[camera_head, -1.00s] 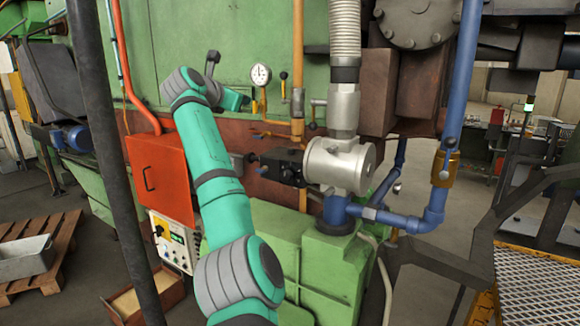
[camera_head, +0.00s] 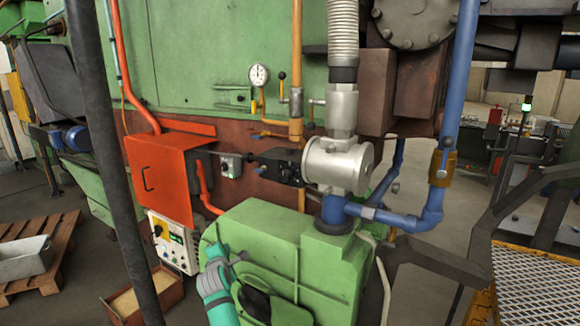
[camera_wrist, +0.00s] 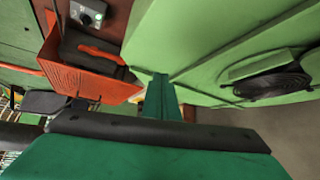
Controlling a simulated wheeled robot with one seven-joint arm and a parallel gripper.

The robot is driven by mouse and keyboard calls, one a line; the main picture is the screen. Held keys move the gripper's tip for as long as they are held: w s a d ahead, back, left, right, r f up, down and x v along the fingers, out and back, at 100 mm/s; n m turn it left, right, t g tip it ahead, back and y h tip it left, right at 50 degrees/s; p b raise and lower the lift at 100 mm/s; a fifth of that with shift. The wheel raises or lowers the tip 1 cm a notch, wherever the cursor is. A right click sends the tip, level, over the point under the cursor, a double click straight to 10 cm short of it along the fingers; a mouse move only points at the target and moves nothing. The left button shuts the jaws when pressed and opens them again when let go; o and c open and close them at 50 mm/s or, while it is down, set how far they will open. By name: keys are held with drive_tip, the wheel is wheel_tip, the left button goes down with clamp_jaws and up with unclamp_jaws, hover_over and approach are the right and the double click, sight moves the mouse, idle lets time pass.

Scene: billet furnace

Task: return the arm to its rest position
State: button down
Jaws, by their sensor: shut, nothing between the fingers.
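My arm (camera_head: 215,284) shows only in part in the head view, low in the centre-left, in front of the green machine housing. Its teal and grey end stands near the housing's left side; I cannot tell whether it touches. In the wrist view, the teal gripper body with a dark band fills the bottom. My gripper (camera_wrist: 160,84) shows there as a narrow teal piece, shut with nothing held. The rest of the arm is outside the head view.
The green housing (camera_head: 315,268) stands close to my arm's right. The orange box (camera_head: 160,172) and control box (camera_head: 172,243) are to the left. A dark post (camera_head: 105,150) crosses the left foreground. Blue pipes (camera_head: 432,205) and a metal grating (camera_head: 535,275) are at right.

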drive_tip(key=s+d+f+m+y, duration=0.1)
drive_tip(key=s+f+m, duration=0.2)
drive_tip(key=s+f, duration=0.5)
drive_tip(key=s+d+f+m, duration=0.2)
drive_tip(key=s+f, duration=0.5)
drive_tip(key=f, duration=0.3)
drive_tip(key=s+d+f+m, duration=0.3)
drive_tip(key=s+f, duration=0.2)
drive_tip(key=s, duration=0.5)
drive_tip(key=s+d+f+m, duration=0.3)
drive_tip(key=s+f+m, duration=0.15)
drive_tip(key=s, duration=0.55)
drive_tip(key=s+d+r+m+h, duration=0.1)
drive_tip(key=s+d+m, duration=0.25)
drive_tip(key=s, duration=0.65)
drive_tip(key=s+d+r+m, duration=0.15)
drive_tip(key=s+d, duration=0.25)
drive_tip(key=s, duration=0.7)
drive_tip(key=s+d+r+m+h, duration=0.1)
drive_tip(key=s+d+r+m, duration=0.2)
drive_tip(key=s+r, duration=0.3)
drive_tip(key=s+d+r+m+t, duration=0.1)
drive_tip(key=s+d+r+m, duration=0.2)
drive_tip(key=s, duration=0.7)
wheel_tip(320, 180, up, 3)
drive_tip(key=shift+f+h, duration=0.1)
drive_tip(key=shift+h, duration=0.3)
